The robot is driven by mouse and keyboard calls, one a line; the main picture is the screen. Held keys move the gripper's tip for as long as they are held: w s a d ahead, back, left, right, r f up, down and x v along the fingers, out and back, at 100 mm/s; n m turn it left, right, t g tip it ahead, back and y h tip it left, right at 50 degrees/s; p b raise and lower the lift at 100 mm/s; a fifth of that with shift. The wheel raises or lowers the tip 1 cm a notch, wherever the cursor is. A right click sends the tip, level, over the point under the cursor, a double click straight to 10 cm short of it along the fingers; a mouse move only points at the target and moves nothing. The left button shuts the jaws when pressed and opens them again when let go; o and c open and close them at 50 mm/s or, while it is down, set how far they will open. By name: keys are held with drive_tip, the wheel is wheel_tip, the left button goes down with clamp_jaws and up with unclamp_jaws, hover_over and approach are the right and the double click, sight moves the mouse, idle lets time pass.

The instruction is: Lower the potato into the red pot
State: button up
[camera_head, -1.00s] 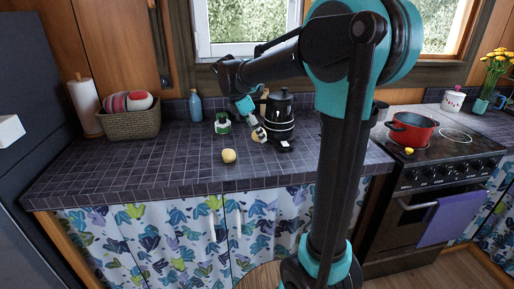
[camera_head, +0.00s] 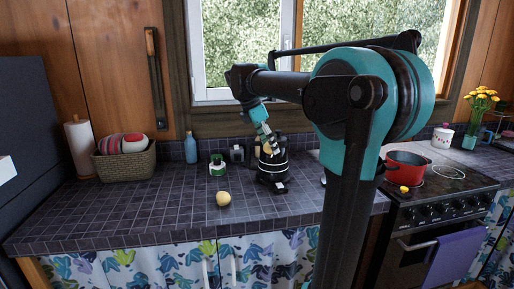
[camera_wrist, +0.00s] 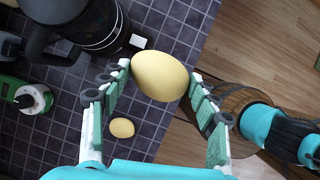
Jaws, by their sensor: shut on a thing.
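The red pot (camera_head: 401,173) stands on the stove at the right in the head view, open at the top. My gripper (camera_wrist: 160,78) is shut on a yellow potato (camera_wrist: 159,77), with green-padded fingers on both sides of it. In the head view my gripper (camera_head: 267,142) is above the back of the counter, in front of the dark kettle and well left of the pot. A second potato (camera_head: 222,199) lies on the counter; it also shows in the wrist view (camera_wrist: 122,127). The pot is outside the wrist view.
The dark kettle (camera_head: 272,172) stands close to my gripper. A green jar (camera_head: 217,166), a blue bottle (camera_head: 190,148) and a basket (camera_head: 126,163) are to the left. A small yellow thing (camera_head: 404,189) is at the stove's front edge. The counter's front left is clear.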

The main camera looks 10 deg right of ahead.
drive_tip(key=w+d+f, duration=0.1)
drive_tip(key=d+f, duration=0.1)
drive_tip(key=d, duration=1.8)
drive_tip(key=w+d+f, duration=0.2)
drive_tip(key=d, duration=1.9)
drive_tip(key=w+d+f, duration=0.2)
drive_tip(key=d, duration=1.9)
drive_tip(key=shift+d, duration=0.15)
drive_tip(key=shift+d, duration=0.15)
drive_tip(key=shift+f, duration=4.5)
drive_tip(key=shift+f, duration=0.45)
